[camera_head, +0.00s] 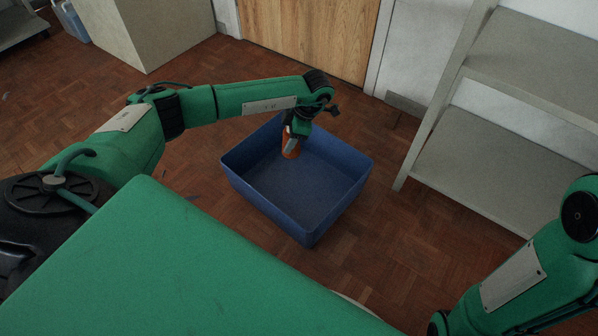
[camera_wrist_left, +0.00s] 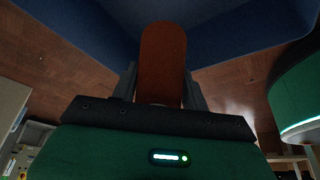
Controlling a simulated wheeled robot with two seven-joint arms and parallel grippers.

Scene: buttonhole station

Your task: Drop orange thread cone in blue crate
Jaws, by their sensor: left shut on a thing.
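The orange thread cone (camera_head: 290,148) shows in the head view at the far left part of the blue crate (camera_head: 262,200). My left gripper (camera_head: 291,138) is shut on the cone and points down at the crate. In the left wrist view the cone (camera_wrist_left: 162,62) stands between the two fingers of my left gripper (camera_wrist_left: 160,85), with the crate (camera_wrist_left: 235,30) behind it. I cannot tell whether the cone touches the crate's floor. The rest of the crate's inside looks empty. My right arm shows at the lower right of the head view; its gripper is out of the picture.
The crate stands on a brown parquet floor (camera_head: 385,235). A grey shelf unit (camera_head: 480,165) stands to the right. A wooden door (camera_head: 310,35) is behind, and a pale cabinet (camera_head: 150,30) is at the back left. Bare floor surrounds the crate.

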